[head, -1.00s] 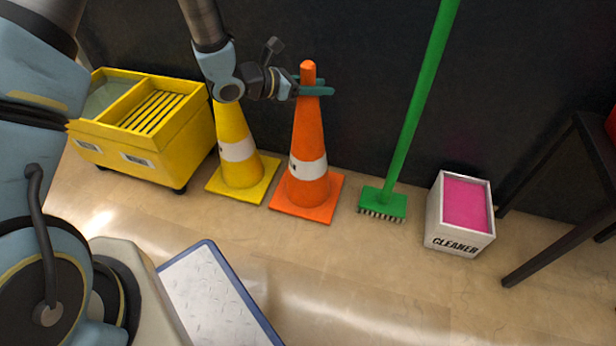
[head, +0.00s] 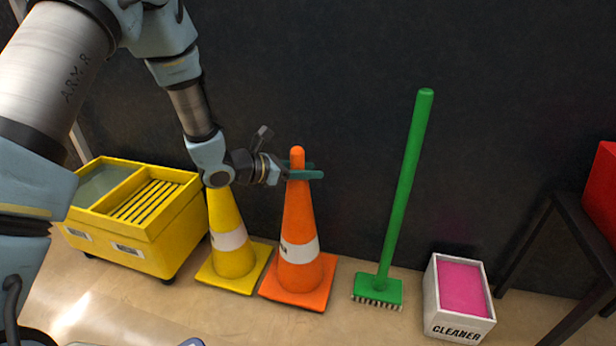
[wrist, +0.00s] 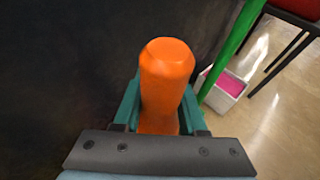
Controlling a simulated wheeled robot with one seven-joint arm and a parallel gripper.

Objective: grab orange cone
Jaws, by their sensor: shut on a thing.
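The orange cone (head: 299,230) has a white band and a square base, and stands upright on the floor by the dark wall in the head view. My gripper (head: 303,172) reaches in from the left and is shut around the cone's upper part, just below the tip. In the wrist view, the orange cone's rounded top (wrist: 166,75) stands between the two teal fingers of my gripper (wrist: 160,110). The wrist view does not show the cone's base.
A yellow cone (head: 231,251) stands close to the left of the orange one. Beyond it is a yellow mop bucket (head: 130,225). To the right are a green broom (head: 405,190), a white cleaner box (head: 459,323) and a dark table frame (head: 545,235). The dark wall is close behind.

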